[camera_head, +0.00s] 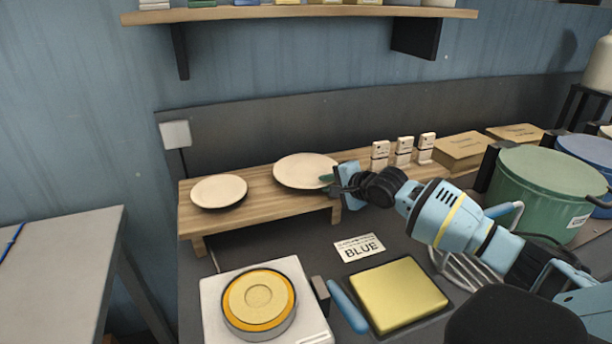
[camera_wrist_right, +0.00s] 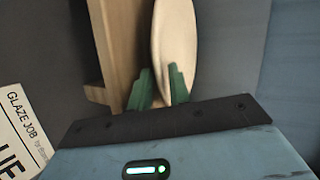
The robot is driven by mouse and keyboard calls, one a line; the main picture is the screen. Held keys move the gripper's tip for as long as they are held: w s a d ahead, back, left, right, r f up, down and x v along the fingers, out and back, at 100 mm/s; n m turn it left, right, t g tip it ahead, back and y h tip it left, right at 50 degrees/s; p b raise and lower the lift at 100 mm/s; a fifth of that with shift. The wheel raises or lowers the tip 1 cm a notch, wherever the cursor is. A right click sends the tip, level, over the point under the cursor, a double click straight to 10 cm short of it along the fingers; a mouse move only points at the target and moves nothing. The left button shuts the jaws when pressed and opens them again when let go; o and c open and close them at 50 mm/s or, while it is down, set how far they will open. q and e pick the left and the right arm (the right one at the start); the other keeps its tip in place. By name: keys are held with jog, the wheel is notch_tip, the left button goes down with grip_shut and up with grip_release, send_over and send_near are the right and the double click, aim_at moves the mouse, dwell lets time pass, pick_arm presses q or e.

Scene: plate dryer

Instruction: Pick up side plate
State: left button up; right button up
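Two cream plates are on a wooden riser (camera_head: 262,190): a smaller left plate (camera_head: 219,191) and a wider right plate (camera_head: 305,170). No label shows which is the side plate. My right gripper (camera_head: 330,180) is at the right edge of the right plate. In the right wrist view, the green fingers (camera_wrist_right: 159,88) lie on either side of that plate's rim (camera_wrist_right: 174,45), one finger overlapping its face. Whether they press on it is unclear. The plate appears to be at riser level. My left gripper is out of view.
Several small white blocks (camera_head: 404,146) and tan boxes (camera_head: 463,150) stand right of the plates. A green bucket (camera_head: 545,190) is farther right.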

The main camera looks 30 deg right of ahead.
jog(key=shift+w, duration=0.1)
grip_shut()
jog(key=shift+r, duration=0.1)
dwell(0.3)
jog(key=shift+r, duration=0.45)
notch_tip(320, 180, up, 3)
jog(key=shift+a+f, duration=0.1)
jog(key=shift+a, duration=0.05)
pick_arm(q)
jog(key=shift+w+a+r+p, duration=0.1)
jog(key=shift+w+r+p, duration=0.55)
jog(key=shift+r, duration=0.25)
pick_arm(e)
jog(key=s+a+r, duration=0.1)
jog(key=s+a, duration=1)
jog(key=shift+s, duration=0.2)
jog(key=shift+r, duration=0.1)
